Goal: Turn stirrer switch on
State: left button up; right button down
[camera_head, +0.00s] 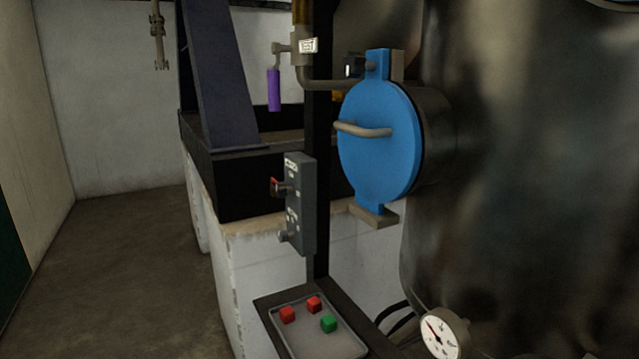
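A dark grey control box (301,203) is mounted on a black upright post, left of the blue hatch. A switch with a red part (278,186) sticks out from its upper left side. A grey knob (286,237) sticks out lower down. Small white labels are on the box, too small to read, so I cannot tell which control is the stirrer switch or what position it is in. Neither of my grippers shows in this view.
A blue round hatch (378,150) with a handle (362,130) closes a large metal vessel (520,180). A purple-handled lever (273,90) hangs above the box. Below, a tray (340,346) holds red and green cubes. A gauge (441,334) is at lower right. Open floor (120,270) lies left.

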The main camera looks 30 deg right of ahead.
aim_at(281, 192)
jog(key=z, duration=0.85)
jog(key=i, duration=0.8)
jog(key=z, duration=0.95)
